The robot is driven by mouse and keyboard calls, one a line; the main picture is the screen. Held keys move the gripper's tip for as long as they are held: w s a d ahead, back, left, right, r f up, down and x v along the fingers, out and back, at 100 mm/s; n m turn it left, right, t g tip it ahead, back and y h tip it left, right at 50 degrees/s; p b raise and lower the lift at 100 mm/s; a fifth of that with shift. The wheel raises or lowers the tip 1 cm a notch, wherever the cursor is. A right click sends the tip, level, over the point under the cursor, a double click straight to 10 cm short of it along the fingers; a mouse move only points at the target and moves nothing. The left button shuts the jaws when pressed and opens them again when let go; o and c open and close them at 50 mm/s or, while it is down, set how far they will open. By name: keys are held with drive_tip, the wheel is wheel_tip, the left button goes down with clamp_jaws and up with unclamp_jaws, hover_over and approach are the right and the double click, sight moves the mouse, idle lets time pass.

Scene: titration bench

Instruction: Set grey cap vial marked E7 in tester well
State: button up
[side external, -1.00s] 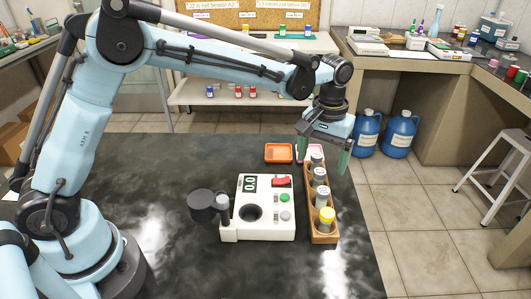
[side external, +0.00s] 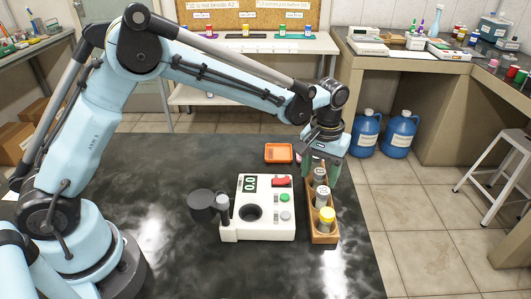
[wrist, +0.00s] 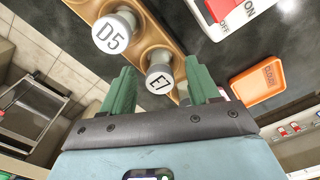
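The vial marked E7 (wrist: 160,80), with a grey-rimmed cap, sits in the wooden rack (wrist: 155,38). My gripper (wrist: 162,82) is open, with one green finger on each side of the E7 cap; whether either touches it I cannot tell. In the side view, my gripper (side external: 321,169) is low over the far end of the rack and hides that vial. The vial marked D5 (wrist: 112,34) stands beside E7. The white tester (side external: 268,225) stands left of the rack, its round dark well (side external: 251,213) empty and its dark lid (side external: 205,205) swung open.
The rack also holds a grey-capped vial (side external: 322,193) and a yellow-capped vial (side external: 326,215) toward the near end. An orange tray (side external: 278,153) lies behind the tester. A pink item beside it is mostly hidden by my gripper. The dark bench is clear left of the tester.

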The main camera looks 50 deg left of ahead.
sight(317, 173)
drive_tip(key=c, duration=0.9)
drive_tip(key=shift+o, duration=0.2)
drive_tip(key=shift+r, duration=3.75)
drive_tip(key=shift+s, duration=0.1)
drive_tip(key=shift+s+r, duration=0.25)
drive_tip(key=shift+s, duration=0.15)
drive_tip(key=shift+m, duration=0.3)
drive_tip(key=shift+s+a+f, duration=0.55)
drive_tip(key=shift+s, duration=2.35)
drive_tip(key=shift+s+a+f, duration=0.5)
drive_tip(key=shift+s, duration=2.35)
drive_tip(key=shift+s+a+f, duration=0.55)
drive_tip(key=shift+s, duration=2.35)
